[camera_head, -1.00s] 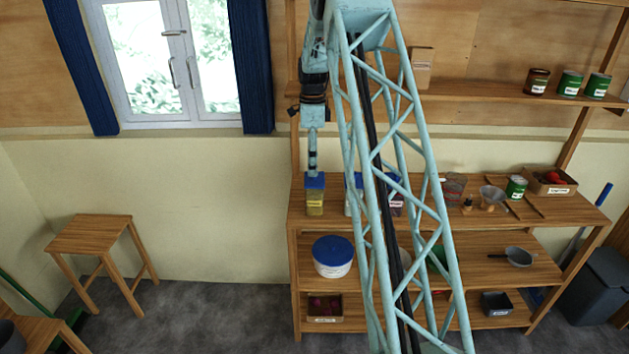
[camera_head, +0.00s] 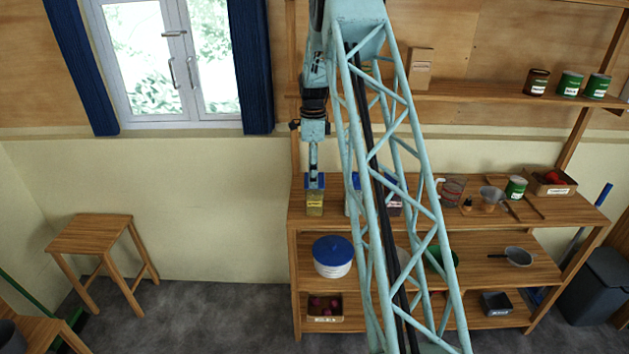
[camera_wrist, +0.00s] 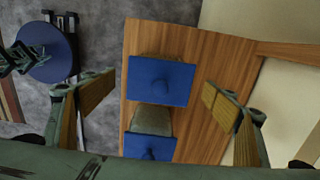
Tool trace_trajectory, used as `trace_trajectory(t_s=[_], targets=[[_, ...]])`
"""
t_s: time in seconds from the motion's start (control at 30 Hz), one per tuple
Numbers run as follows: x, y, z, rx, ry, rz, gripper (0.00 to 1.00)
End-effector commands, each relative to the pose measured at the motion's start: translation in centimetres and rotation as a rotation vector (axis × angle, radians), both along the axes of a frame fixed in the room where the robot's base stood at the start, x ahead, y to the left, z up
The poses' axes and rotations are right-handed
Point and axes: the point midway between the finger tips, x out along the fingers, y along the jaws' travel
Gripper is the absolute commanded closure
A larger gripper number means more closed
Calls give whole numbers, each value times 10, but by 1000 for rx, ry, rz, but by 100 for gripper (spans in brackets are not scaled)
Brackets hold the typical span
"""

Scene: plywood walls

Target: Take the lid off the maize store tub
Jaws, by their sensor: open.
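A tub with a square blue lid (camera_head: 322,183) and yellowish contents (camera_head: 315,204) stands upright at the left end of the workbench top. Its label is too small to read. In the wrist view its lid (camera_wrist: 158,82) lies between my two spread fingers, seen from above. My gripper (camera_wrist: 160,100) is open and empty, with clear gaps on both sides of the lid. In the head view my gripper (camera_head: 314,181) is right over this tub and overlaps its lid. I cannot tell whether it touches.
A second blue-lidded tub (camera_wrist: 150,147) stands close beside the first; my lattice column partly hides the tubs there in the head view. A white tub with a round blue lid (camera_head: 333,262) is on the shelf below. The wall (camera_head: 230,210) left of the bench is clear.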

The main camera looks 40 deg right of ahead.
Motion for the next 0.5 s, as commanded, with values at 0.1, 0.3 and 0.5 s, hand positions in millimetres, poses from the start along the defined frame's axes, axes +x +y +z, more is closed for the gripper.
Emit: trace_trajectory(t_s=[0.1, 0.3, 0.5], targets=[[0, 0, -6, 0, 0, 0, 20], [0, 0, -8, -1, -1, 0, 20], [0, 0, -8, -1, -1, 0, 20]])
